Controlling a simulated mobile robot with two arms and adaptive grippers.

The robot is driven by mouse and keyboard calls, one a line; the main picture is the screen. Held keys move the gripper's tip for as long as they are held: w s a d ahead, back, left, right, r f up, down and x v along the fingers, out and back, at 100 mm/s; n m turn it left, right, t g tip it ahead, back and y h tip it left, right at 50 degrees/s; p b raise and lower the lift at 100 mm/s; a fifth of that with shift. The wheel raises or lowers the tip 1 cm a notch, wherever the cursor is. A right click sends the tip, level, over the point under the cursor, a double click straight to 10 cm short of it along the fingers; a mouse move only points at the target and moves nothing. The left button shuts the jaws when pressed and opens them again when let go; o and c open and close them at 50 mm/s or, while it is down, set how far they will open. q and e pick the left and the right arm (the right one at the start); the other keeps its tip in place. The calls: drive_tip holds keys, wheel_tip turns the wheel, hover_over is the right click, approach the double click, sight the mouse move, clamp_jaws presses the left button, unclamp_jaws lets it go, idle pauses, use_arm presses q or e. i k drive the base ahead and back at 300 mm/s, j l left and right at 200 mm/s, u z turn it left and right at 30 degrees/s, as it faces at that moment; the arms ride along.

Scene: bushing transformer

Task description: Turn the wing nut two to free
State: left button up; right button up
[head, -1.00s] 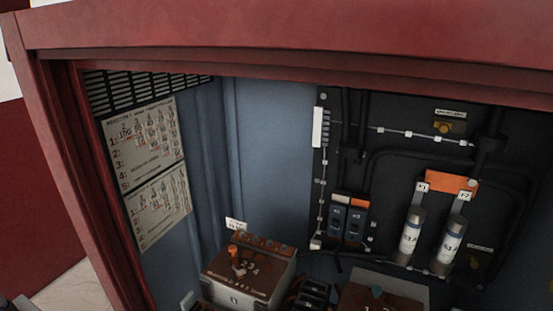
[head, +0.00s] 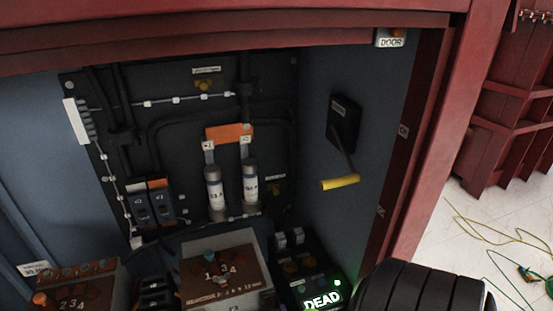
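Two brown-topped terminal blocks stand on the cabinet floor. The left block (head: 105,268) has an orange knob-like nut (head: 40,299) near its left edge, with numbers 2, 3 and 4 readable beside it. The right block (head: 245,237) has a teal nut-like piece (head: 208,256) at its upper left, with 1, 3 and 4 readable. I cannot tell which piece is wing nut two. The lower part of the left block is cut off by the picture edge. Neither gripper can be made out in the head view.
A black ribbed shape (head: 420,290) fills the bottom right. A box with a green DEAD sign (head: 322,300) stands right of the right block. Two fuses (head: 215,190) and breakers (head: 152,205) sit on the back panel. A yellow-handled lever (head: 340,183) juts from the right wall.

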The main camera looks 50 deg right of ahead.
sight(221, 280)
drive_tip(key=z, duration=1.1)
